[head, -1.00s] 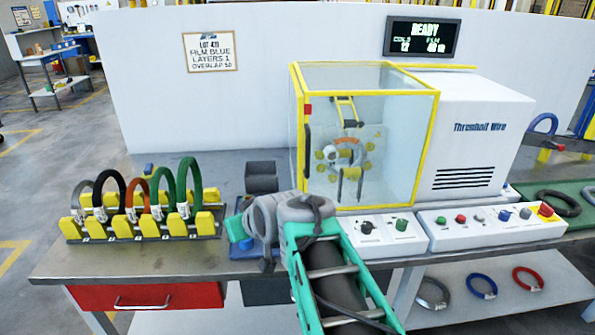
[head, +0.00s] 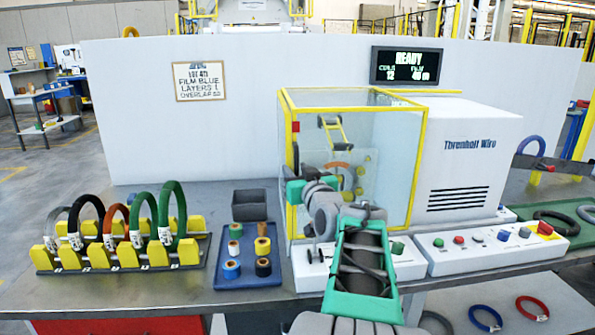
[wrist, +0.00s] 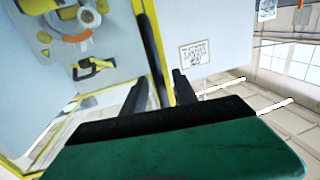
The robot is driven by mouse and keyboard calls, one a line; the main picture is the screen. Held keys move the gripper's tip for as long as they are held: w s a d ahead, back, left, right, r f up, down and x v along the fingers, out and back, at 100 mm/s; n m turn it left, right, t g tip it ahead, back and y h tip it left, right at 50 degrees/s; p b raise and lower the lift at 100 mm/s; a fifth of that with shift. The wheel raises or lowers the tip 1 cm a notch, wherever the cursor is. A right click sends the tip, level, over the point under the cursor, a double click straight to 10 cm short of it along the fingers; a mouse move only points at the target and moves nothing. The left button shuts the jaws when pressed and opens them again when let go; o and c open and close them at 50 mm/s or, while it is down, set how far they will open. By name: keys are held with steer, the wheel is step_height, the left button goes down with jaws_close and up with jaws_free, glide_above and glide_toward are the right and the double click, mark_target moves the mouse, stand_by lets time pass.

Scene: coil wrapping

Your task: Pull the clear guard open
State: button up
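The clear guard (head: 375,170) is a yellow-framed transparent box on the left of the white wrapping machine (head: 463,165). It looks closed, with the wrapping head behind its panes. Its dark upright handle (wrist: 149,45) shows in the wrist view beside a yellow frame edge. My gripper (wrist: 158,82) is open, with one dark finger on each side of the handle's lower part. Whether a finger touches the handle cannot be told. In the head view my gripper (head: 294,187) is at the guard's left front edge and hides part of the handle.
A rack (head: 120,257) of several coils stands at the left. A blue tray (head: 247,278) of film rolls and a dark bin (head: 249,205) lie left of the guard. Control boxes with knobs (head: 397,248) and buttons (head: 458,240) sit below and right of my gripper.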

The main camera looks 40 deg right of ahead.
jaws_close()
stand_by(0.3)
steer(key=shift+s, duration=0.1)
stand_by(1.0)
